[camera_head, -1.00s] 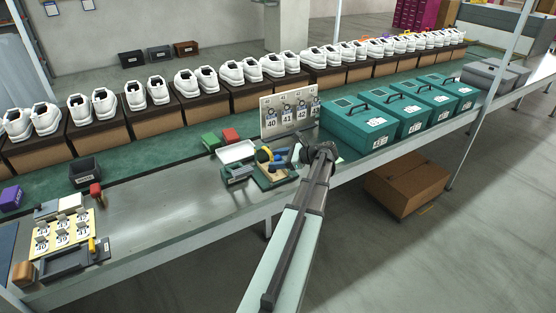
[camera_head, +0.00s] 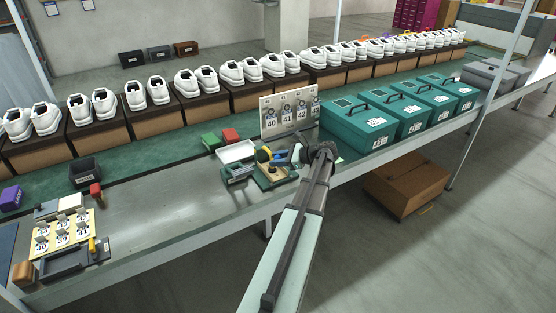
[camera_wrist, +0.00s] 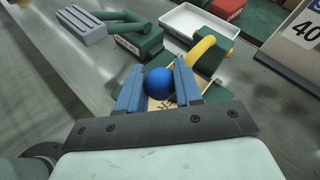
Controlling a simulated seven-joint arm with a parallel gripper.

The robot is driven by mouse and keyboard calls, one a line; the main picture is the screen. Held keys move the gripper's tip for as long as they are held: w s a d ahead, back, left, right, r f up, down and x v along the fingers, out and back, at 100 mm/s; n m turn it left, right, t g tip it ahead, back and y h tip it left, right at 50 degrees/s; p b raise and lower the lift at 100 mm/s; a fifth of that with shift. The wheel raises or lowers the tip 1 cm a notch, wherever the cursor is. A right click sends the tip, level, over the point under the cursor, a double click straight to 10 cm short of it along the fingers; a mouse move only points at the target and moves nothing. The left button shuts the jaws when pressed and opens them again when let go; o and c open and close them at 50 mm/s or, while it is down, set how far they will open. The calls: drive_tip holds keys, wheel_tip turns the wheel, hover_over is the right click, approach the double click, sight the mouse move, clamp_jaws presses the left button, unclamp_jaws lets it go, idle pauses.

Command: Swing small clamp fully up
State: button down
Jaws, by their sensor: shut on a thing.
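My gripper (camera_wrist: 159,88) has its two blue-grey fingers closed on either side of a round blue knob (camera_wrist: 159,82), seen in the wrist view. The knob appears to be the end of the small clamp's handle; its lever is hidden behind the knob and fingers. Below it is a pale wooden plate on a green base. A yellow handle (camera_wrist: 202,47) on a green block stands just beyond the right finger. In the head view my gripper (camera_head: 296,154) is at the right side of the small fixture (camera_head: 272,178), and the knob is hidden there.
A green-and-grey clamp-like device (camera_wrist: 138,44) lies left of the fixture. A white tray (camera_head: 236,152) is behind it, with green and red blocks further back. A numbered board (camera_head: 290,112) and teal cases (camera_head: 360,128) stand right.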

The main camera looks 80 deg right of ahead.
drive_tip(key=shift+d+r, duration=0.1)
drive_tip(key=shift+w+d+r+g+y, duration=0.15)
drive_tip(key=shift+r+g, duration=0.1)
drive_tip(key=shift+r, duration=0.15)
drive_tip(key=shift+w+d+r+g+y, duration=0.1)
drive_tip(key=shift+r+g+y, duration=0.05)
drive_tip(key=shift+r+g, duration=0.15)
drive_tip(key=r, duration=0.1)
drive_tip(key=w+d+r+m+g+y, duration=0.1)
drive_tip(key=r+g, duration=0.1)
drive_tip(key=shift+w+d+r+m, duration=0.2)
drive_tip(key=shift+d+r+m, duration=0.15)
drive_tip(key=shift+m, duration=0.05)
drive_tip(key=w+d+r, duration=0.2)
drive_tip(key=r, duration=0.1)
drive_tip(key=shift+w+d, duration=0.1)
drive_tip(key=shift+w, duration=0.05)
drive_tip(key=w+d+r+m+g+y, duration=0.1)
drive_tip(key=w+d+g+y, duration=0.1)
drive_tip(key=w+d, duration=0.6)
drive_tip(key=shift+w+d+m+g+y, duration=0.3)
drive_tip(key=shift+g+y, duration=0.1)
drive_tip(key=shift+g, duration=0.35)
drive_tip(key=shift+r, duration=0.1)
